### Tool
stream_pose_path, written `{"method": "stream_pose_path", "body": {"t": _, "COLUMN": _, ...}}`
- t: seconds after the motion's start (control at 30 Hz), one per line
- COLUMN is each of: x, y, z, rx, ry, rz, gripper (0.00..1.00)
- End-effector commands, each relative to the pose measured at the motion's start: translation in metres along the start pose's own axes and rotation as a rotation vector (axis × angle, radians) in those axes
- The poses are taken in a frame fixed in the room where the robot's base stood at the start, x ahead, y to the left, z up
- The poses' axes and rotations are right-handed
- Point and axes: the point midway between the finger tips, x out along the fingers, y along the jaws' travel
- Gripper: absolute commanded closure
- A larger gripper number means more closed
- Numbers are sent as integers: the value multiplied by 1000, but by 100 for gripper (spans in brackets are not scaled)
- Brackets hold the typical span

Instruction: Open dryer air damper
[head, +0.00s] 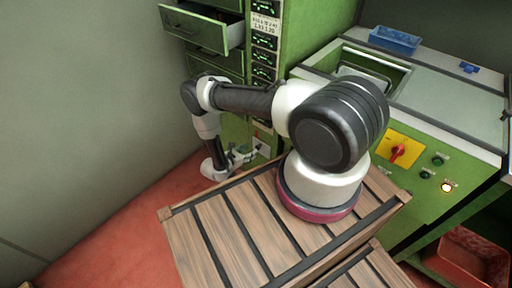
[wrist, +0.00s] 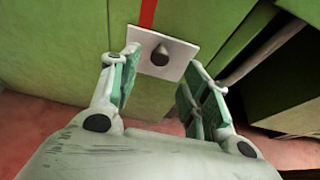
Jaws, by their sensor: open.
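A white plate with a dark knob (wrist: 160,55) is on the green cabinet face, below a red vertical stripe (wrist: 148,14). This looks like the air damper, but no label shows in the wrist view. My gripper (wrist: 160,80) is open, its two green-padded fingers apart on either side of the lower plate. The knob lies ahead, between the finger directions, and nothing is held. In the head view my gripper (head: 243,155) is low at the green cabinet, beside a pale plate (head: 262,147). Whether the fingers touch the plate cannot be told.
The green cabinet has an open drawer (head: 205,27) above my arm and a column of dark labelled slots. A slatted wooden crate (head: 215,235) is in front. A green machine with a red switch on a yellow panel (head: 399,150) stands right. Red floor (head: 120,240) is clear at left.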

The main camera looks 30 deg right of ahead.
Motion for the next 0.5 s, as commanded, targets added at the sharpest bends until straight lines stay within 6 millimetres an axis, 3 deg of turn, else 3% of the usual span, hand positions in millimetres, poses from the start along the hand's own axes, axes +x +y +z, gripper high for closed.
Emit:
{"method": "stream_pose_path", "body": {"t": 0.3, "x": 53, "y": -2, "z": 0, "rx": 4, "ry": 1, "rz": -6, "gripper": 53}}
{"method": "stream_pose_path", "body": {"t": 0.5, "x": 69, "y": -1, "z": 0, "rx": 2, "ry": 1, "rz": -4, "gripper": 53}}
